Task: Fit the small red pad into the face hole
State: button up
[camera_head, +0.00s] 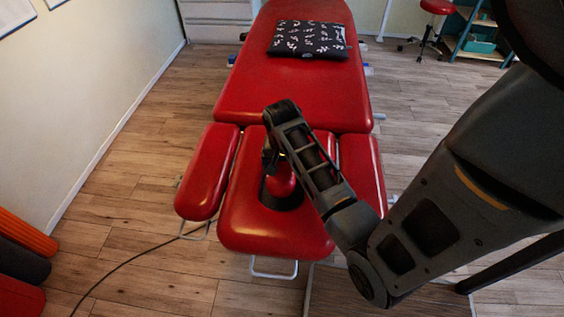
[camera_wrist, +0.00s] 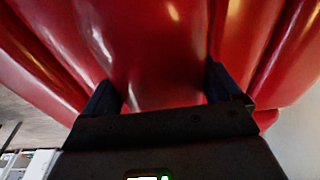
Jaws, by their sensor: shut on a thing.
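The small red pad (camera_head: 281,182) is a rounded red piece under my gripper (camera_head: 271,160), at the face hole (camera_head: 284,203) in the head section of the red treatment table (camera_head: 248,218). The dark edge of the hole shows around its lower side. In the wrist view my gripper (camera_wrist: 165,98) has its two dark fingers shut on the pad (camera_wrist: 150,60), which fills the space between them. My gripper and arm hide part of the pad and hole. I cannot tell whether the pad is inside the hole or just above it.
Red armrests (camera_head: 207,172) flank the head section. A dark patterned cushion (camera_head: 309,39) lies on the far part of the table. A red stool (camera_head: 437,7) and a shelf stand at the back right. Rolls (camera_head: 22,235) lie at the left. A cable crosses the floor.

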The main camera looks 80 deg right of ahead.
jog(key=shift+f, duration=1.25)
jog(key=shift+f+b, duration=1.6)
jog(key=shift+f, duration=1.35)
jog(key=o, duration=0.8)
jog(key=shift+a+r, duration=0.2)
jog(key=shift+r, duration=1.1)
jog(key=shift+a+r, duration=0.15)
jog(key=shift+r, duration=1.1)
jog(key=shift+a+r, duration=0.2)
jog(key=shift+r, duration=1.1)
